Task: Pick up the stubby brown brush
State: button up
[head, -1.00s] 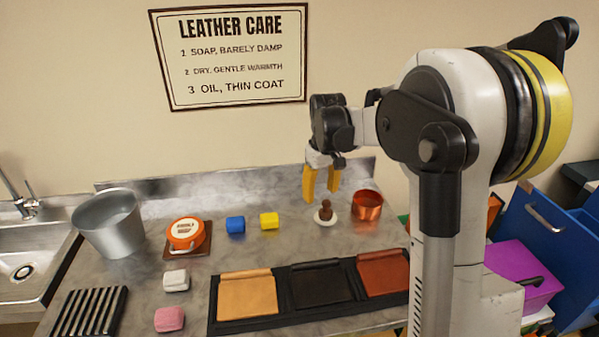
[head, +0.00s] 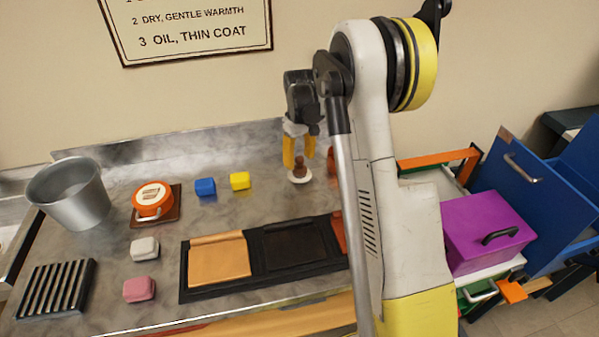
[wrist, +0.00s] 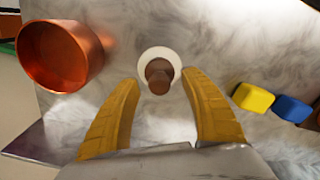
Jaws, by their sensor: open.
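The stubby brown brush (head: 299,163) stands upright on a small white round base on the metal counter. In the wrist view the brush (wrist: 158,76) is seen end-on, inside the white ring of its base. My gripper (head: 299,162) has yellow fingers and is open above the counter at the brush. In the wrist view my gripper (wrist: 167,88) has one finger to each side, with the brush between and slightly beyond the tips. I cannot tell whether a finger touches it.
A copper pot (wrist: 66,55) stands close beside the brush. Yellow (head: 240,181) and blue (head: 205,187) blocks lie on its other side. A black tray (head: 262,259) with leather pieces lies in front. A metal bucket (head: 69,194) and an orange tin (head: 153,199) are farther left.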

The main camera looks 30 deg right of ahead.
notch_tip(320, 180, down, 3)
jog(key=shift+r, duration=0.3)
grip_shut()
jog(key=shift+r, duration=0.1)
notch_tip(320, 180, up, 4)
jog(key=shift+r+p, duration=0.25)
jog(key=shift+p, duration=0.7)
jog(key=s+d+r+p, duration=0.3)
jog(key=s+d+r, duration=0.2)
jog(key=s, duration=0.5)
jog(key=shift+s+d+r, duration=0.2)
jog(key=shift+r, duration=0.45)
